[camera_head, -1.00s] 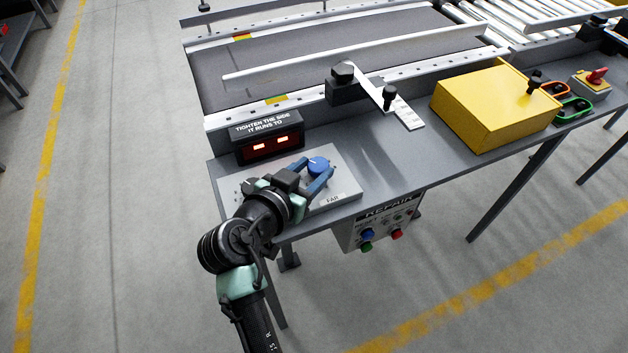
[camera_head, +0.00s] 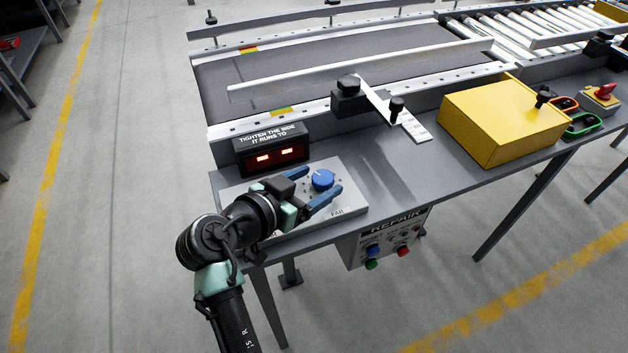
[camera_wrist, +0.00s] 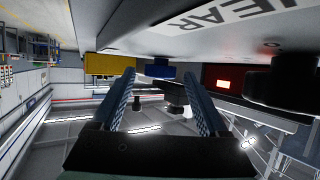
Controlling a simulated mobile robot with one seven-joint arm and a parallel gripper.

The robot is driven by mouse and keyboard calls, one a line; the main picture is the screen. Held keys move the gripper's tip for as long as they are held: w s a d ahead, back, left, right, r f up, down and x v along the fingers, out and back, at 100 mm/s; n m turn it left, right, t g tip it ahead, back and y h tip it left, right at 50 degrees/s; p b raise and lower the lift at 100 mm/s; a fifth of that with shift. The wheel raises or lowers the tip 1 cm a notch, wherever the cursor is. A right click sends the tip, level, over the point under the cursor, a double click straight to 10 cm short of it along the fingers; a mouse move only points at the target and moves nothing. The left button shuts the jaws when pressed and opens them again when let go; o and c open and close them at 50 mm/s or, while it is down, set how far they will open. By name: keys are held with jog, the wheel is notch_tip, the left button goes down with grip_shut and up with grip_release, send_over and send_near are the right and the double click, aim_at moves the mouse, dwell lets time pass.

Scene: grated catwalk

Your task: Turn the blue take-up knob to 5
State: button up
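The blue take-up knob (camera_head: 322,180) stands on the light grey plate (camera_head: 350,199), behind the label FAR. Its pointer and scale numbers are too small to read. My gripper (camera_head: 318,184) comes in low from the left, its two blue fingers spread apart with the knob near their tips. In the wrist view the blue knob (camera_wrist: 160,71) shows in the gap between the open fingers (camera_wrist: 159,76), at or just beyond the tips. I see no finger pressed on it. My gripper hides the left part of the plate.
A yellow box (camera_head: 503,120) and a clamp-like bracket (camera_head: 348,97) are to the right. A REPAIR button box (camera_head: 388,240) hangs below the table edge. The conveyor belt (camera_head: 300,80) lies behind.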

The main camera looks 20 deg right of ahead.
jog(key=p+v, duration=0.2)
jog(key=v, duration=1.1)
dwell(0.4)
jog(key=w+a+r+n+t+y, duration=0.1)
jog(key=w+r+n+t+y, duration=0.3)
jog(key=r, duration=0.8)
jog(key=w+a+r+n+t+y, duration=0.2)
jog(key=w+r+t, duration=0.3)
jog(key=r, duration=0.6)
jog(key=s+r+n+t+y, duration=0.3)
jog(key=s+r+t, duration=0.3)
jog(key=r, duration=0.5)
jog(key=s+r+n+t+y, duration=0.2)
jog(key=s+r+t, duration=0.3)
jog(key=s+r, duration=0.45)
notch_tip(320, 180, up, 27)
jog(key=a+p, duration=0.1)
jog(key=p, duration=2.4)
jog(key=shift+w+r+n, duration=0.2)
jog(key=shift+w+n, duration=0.1)
jog(key=shift+w, duration=0.1)
